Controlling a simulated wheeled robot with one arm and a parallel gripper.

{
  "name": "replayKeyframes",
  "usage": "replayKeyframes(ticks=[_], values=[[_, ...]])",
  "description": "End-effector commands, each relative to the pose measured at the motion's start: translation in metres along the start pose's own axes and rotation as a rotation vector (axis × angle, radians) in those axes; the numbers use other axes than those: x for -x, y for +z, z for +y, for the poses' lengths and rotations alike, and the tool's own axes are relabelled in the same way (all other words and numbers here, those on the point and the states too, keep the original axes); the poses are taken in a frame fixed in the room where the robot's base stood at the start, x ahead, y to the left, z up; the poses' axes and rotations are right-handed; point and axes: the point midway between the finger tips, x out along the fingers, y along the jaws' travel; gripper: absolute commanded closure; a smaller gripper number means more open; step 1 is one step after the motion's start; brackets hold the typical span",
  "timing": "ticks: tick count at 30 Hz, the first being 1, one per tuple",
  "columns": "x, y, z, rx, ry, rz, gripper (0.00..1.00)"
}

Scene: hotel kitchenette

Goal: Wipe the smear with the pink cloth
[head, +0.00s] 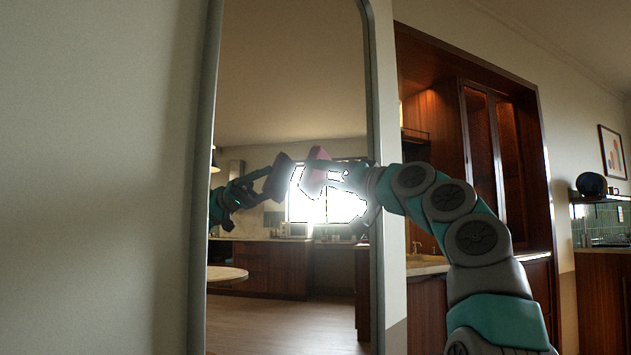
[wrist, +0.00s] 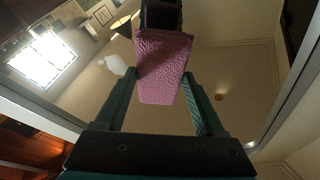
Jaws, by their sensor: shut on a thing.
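The pink cloth (head: 317,160) is held out in front of a tall mirror (head: 290,90). My gripper (head: 338,170) is shut on it, and the cloth (wrist: 163,65) fills the space between the fingers in the wrist view. A narrow gap shows between the cloth and its dark reflection in the head view, so it appears close to the glass but apart from it. A whitish patch, apparently the smear (wrist: 113,64), lies on the glass just left of the cloth in the wrist view. In the head view I cannot tell it from the bright window glare.
The mirror's grey frame (head: 206,200) stands along its left side, with a plain wall (head: 90,180) beyond. A wooden cabinet (head: 440,120) with a counter and sink is to the right. The mirror reflects my arm, a bright window and a kitchen. No obstacle shows between cloth and glass.

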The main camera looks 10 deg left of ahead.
Motion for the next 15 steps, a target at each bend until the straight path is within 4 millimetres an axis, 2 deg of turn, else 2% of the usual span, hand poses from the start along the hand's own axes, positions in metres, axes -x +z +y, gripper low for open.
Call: replayKeyframes(ticks=[6, 15], values=[[0.017, -0.005, 0.001, 0.000, 0.001, 0.003, 0.73], [0.018, -0.006, 0.001, 0.000, 0.001, 0.002, 0.73]])
